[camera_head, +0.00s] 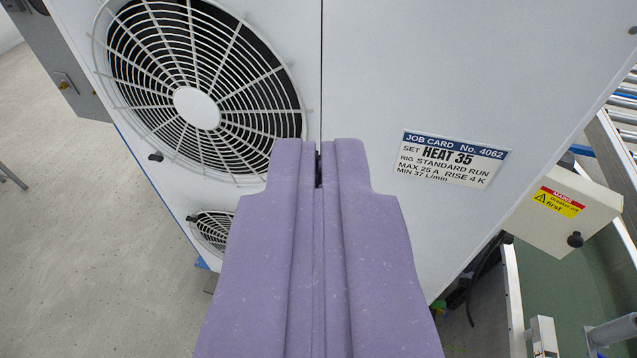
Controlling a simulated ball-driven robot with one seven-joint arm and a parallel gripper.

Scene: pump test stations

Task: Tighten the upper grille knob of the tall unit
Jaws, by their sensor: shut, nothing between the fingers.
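The tall unit (365,60) is a white cabinet that looks tilted in the picture. Its upper fan grille (197,107) is a round white wire guard at upper left. A small black knob (156,157) sits at the lower left rim of this grille. A second small dark knob (191,217) sits by the lower grille (213,231), which my gripper partly covers. My purple gripper (318,160) is shut and empty, in front of the cabinet face, right of the upper grille and apart from both knobs in the picture. I cannot tell its distance from the panel.
A mains box (563,212) with a black knob (575,239) stands beyond the cabinet's right edge, near rails and rollers. Open floor (70,200) lies at left.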

